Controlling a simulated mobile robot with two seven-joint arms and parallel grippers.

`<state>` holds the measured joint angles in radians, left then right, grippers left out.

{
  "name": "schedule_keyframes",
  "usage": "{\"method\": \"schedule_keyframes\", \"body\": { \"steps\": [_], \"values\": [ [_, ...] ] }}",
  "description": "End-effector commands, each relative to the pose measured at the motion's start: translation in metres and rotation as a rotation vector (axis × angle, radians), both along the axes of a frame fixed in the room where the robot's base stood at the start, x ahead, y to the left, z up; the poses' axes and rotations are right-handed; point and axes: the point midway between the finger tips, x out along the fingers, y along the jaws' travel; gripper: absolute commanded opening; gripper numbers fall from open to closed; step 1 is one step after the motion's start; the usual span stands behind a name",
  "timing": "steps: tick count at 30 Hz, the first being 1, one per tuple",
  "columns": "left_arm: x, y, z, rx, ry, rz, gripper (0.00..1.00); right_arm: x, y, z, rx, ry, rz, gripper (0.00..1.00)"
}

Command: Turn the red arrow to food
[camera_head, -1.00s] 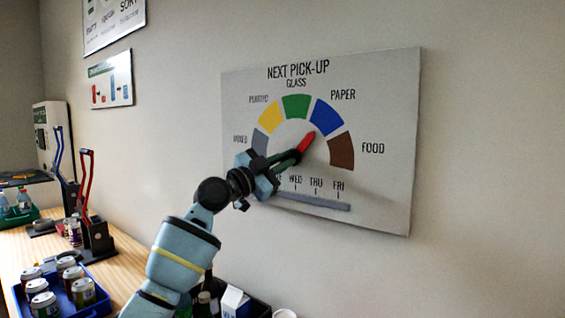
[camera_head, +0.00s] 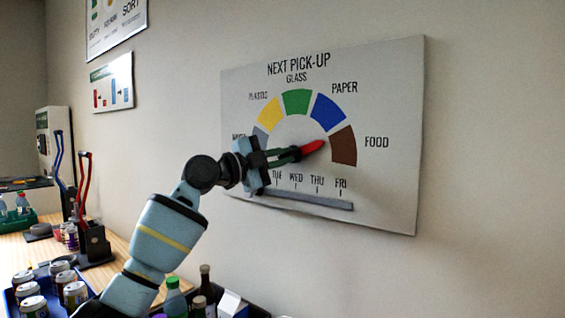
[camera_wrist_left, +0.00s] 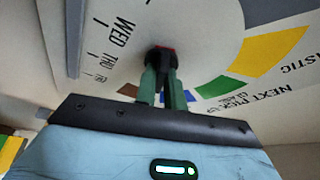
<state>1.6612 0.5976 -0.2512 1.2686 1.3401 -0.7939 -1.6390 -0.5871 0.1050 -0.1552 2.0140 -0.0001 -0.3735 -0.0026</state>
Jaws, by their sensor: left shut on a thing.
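The red arrow (camera_head: 312,147) is on the white pick-up board (camera_head: 395,110) on the wall. Its tip points right and slightly up, towards the lower part of the brown food segment (camera_head: 343,147). My left gripper (camera_head: 294,154) is shut on the arrow near its hub, reaching in from the left. In the left wrist view the green fingers (camera_wrist_left: 163,85) close at the dark hub, with a bit of red (camera_wrist_left: 165,47) showing; most of the arrow is hidden there. My right gripper is not in view.
A grey ledge (camera_head: 305,200) runs along the board below the day names. Below at left, a wooden counter (camera_head: 115,245) holds a blue tray of cans (camera_head: 75,293), a stand with red and blue levers (camera_head: 92,240) and several bottles (camera_head: 203,285). The wall right of the board is clear.

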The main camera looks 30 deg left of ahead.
Motion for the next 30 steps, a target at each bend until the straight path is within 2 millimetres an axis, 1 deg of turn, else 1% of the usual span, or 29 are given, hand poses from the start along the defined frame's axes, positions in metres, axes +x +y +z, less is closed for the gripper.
{"method": "schedule_keyframes", "body": {
  "steps": [6, 12, 28, 29, 30],
  "values": [
    [-0.0003, -0.0002, 0.0023, 0.126, -0.016, 0.000, 0.00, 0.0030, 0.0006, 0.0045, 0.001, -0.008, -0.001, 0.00],
    [-0.0001, -0.0001, 0.0019, 0.191, -0.025, 0.001, 0.00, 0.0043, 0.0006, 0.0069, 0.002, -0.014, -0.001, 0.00],
    [0.0001, -0.0002, 0.0012, 0.216, -0.028, 0.000, 0.00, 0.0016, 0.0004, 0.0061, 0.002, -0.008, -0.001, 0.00],
    [0.0001, -0.0002, 0.0012, 0.216, -0.028, 0.000, 0.13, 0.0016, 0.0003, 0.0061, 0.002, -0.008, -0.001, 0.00],
    [0.0001, -0.0002, 0.0012, 0.216, -0.028, 0.000, 0.19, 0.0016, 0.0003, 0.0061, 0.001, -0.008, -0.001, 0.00]
  ]
}}
